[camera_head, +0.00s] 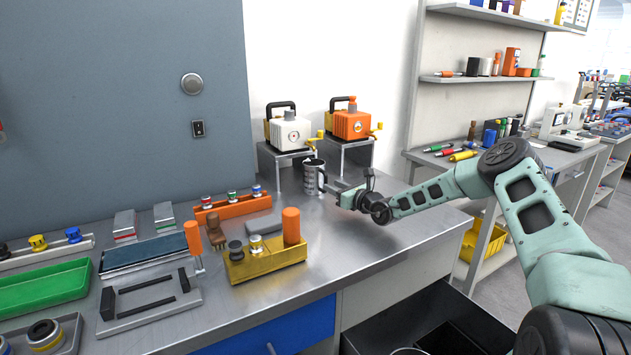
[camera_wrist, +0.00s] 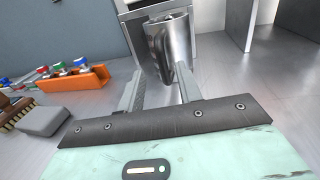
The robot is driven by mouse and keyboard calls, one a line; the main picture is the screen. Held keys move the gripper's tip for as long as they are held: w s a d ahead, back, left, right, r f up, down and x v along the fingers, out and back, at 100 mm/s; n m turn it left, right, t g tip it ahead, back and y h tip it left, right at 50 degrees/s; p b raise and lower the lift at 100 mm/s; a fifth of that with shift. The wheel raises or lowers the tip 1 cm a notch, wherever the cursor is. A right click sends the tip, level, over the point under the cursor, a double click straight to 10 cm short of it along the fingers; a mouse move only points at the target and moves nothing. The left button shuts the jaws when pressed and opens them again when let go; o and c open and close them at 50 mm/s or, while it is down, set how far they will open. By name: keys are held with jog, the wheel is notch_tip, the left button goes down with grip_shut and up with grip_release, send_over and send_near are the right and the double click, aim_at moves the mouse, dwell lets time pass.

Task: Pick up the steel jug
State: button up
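The steel jug (camera_head: 313,176) stands upright on the metal bench, in front of the stands at the back. In the wrist view the jug (camera_wrist: 174,38) is straight ahead, its shiny body and handle at the top middle. My gripper (camera_head: 332,188) is just to the right of the jug in the head view, low over the bench. In the wrist view my gripper (camera_wrist: 160,72) is open, its two fingers apart and pointing at the jug. The right fingertip overlaps the jug's lower part. I cannot tell whether they touch. Nothing is held.
A white machine (camera_head: 289,132) and an orange machine (camera_head: 351,123) sit on metal stands behind the jug. An orange block with knobs (camera_head: 231,208) and a yellow block (camera_head: 266,262) lie to the left. The bench right of the jug is clear.

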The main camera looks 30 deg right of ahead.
aim_at(326, 181)
jog(key=shift+p+x, duration=0.3)
jog(key=shift+x, duration=2.4)
jog(key=shift+d+r, duration=0.15)
jog(key=shift+r, duration=0.05)
grip_shut()
